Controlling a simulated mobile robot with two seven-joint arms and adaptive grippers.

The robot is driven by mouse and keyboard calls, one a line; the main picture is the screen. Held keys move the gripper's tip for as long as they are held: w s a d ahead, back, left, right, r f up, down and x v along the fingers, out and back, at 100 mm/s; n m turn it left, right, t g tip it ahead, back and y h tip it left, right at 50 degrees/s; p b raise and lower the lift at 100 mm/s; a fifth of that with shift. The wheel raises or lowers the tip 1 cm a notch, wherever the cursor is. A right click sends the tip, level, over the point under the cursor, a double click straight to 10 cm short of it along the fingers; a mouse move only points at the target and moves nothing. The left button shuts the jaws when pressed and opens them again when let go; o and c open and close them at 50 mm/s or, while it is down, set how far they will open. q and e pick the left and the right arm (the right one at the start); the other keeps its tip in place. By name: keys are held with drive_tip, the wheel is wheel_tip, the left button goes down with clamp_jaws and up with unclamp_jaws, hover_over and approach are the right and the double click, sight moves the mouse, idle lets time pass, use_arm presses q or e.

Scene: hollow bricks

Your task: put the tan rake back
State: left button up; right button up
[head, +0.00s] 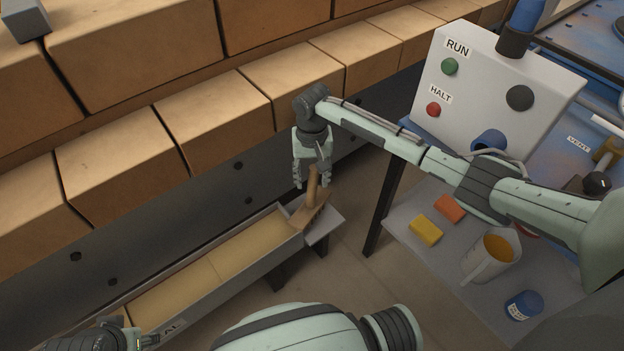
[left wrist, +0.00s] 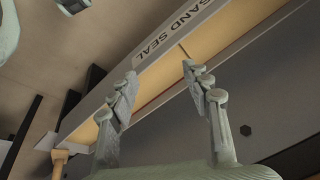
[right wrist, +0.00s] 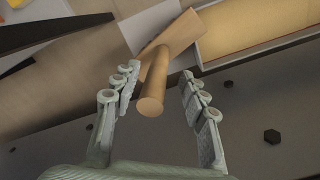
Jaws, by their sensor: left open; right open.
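The tan rake (head: 311,210) stands at the far right end of the sand trough, its head on a small grey end plate (head: 327,226) and its handle pointing up. My right gripper (head: 312,183) is open just above it. In the right wrist view the handle's round end (right wrist: 150,107) points at the camera, nearer the left finger; neither finger visibly grips it. My left gripper (left wrist: 160,73) is open and empty over the trough, partly cut off at the bottom left of the head view. A tan piece, likely the rake handle (left wrist: 60,158), shows in the left wrist view.
The trough (head: 217,310), labelled SAND SEAL, holds flat tan sand. Rows of large bricks (head: 210,112) stand behind it. On the right are a RUN/HALT control box (head: 480,95) and a shelf with a jug (head: 492,258), a blue jar (head: 522,305) and two small blocks.

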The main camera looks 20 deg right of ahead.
wheel_tip(320, 180, up, 2)
drive_tip(key=shift+p, duration=0.3)
use_arm(q)
wheel_tip(320, 180, down, 3)
drive_tip(key=shift+f+p, duration=0.2)
drive_tip(key=shift+p, duration=0.4)
use_arm(e)
wheel_tip(320, 180, up, 10)
drive_tip(key=s+a+f+n+t+y, duration=0.2)
drive_tip(key=s+a+f, duration=0.1)
drive_tip(key=s+f, duration=0.7)
drive_tip(key=s+d+f+n+t+h, duration=0.1)
drive_tip(key=s+d+f+n+h, duration=0.1)
drive_tip(key=s+d+f, duration=0.5)
drive_tip(key=s+d+h, duration=0.1)
drive_tip(key=s+d, duration=0.5)
drive_tip(key=s, duration=0.2)
drive_tip(key=shift+s+h, duration=0.3)
use_arm(q)
drive_tip(key=shift+r, duration=0.1)
use_arm(e)
drive_tip(key=shift+d+f, duration=0.1)
